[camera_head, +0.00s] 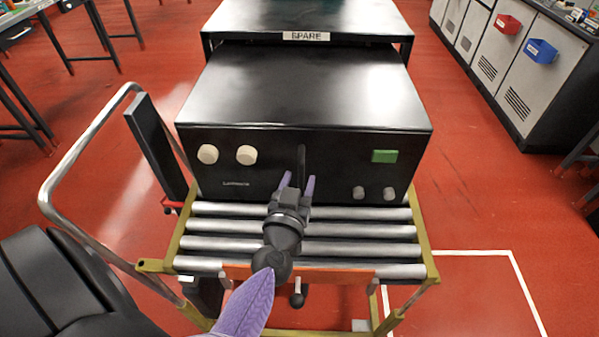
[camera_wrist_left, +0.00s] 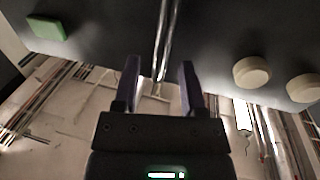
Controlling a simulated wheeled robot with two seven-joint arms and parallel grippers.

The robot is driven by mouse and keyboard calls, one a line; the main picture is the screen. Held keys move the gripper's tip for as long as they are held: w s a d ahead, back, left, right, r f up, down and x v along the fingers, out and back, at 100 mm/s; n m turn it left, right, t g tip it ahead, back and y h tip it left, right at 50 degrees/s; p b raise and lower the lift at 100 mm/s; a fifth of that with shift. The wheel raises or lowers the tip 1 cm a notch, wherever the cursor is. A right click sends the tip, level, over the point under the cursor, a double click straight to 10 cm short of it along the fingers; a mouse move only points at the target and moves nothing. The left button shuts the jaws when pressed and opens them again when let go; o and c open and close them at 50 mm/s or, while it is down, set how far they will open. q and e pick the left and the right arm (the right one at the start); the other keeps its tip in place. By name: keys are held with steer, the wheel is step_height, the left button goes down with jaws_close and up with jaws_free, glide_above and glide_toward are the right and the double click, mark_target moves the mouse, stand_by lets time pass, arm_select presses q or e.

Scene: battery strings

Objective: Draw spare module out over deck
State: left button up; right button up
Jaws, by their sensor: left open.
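The spare module (camera_head: 310,88) is a large black box with two cream knobs, a green block and two grey knobs on its front. Its rear meets the black bay labelled SPARE (camera_head: 306,36), and its front part lies over the roller deck (camera_head: 300,230). A slim upright handle (camera_head: 301,165) stands at the middle of its front; it also shows in the left wrist view (camera_wrist_left: 163,40). My left gripper (camera_head: 299,184) is open at the handle's lower part. In the left wrist view its two fingers (camera_wrist_left: 160,82) stand on either side of the handle's line, with gaps showing.
The deck belongs to a cart with yellow side rails (camera_head: 425,240) and a bent metal push bar (camera_head: 75,165) at left. Grey cabinets (camera_head: 520,70) with red and blue bins stand at right. Red floor (camera_head: 490,200) is clear right of the cart.

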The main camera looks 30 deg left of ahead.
arm_select(q)
steer(key=shift+x, duration=1.35)
steer(key=shift+c, duration=0.3)
jaws_close()
steer(key=shift+s+f, duration=0.1)
steer(key=shift+f, duration=0.05)
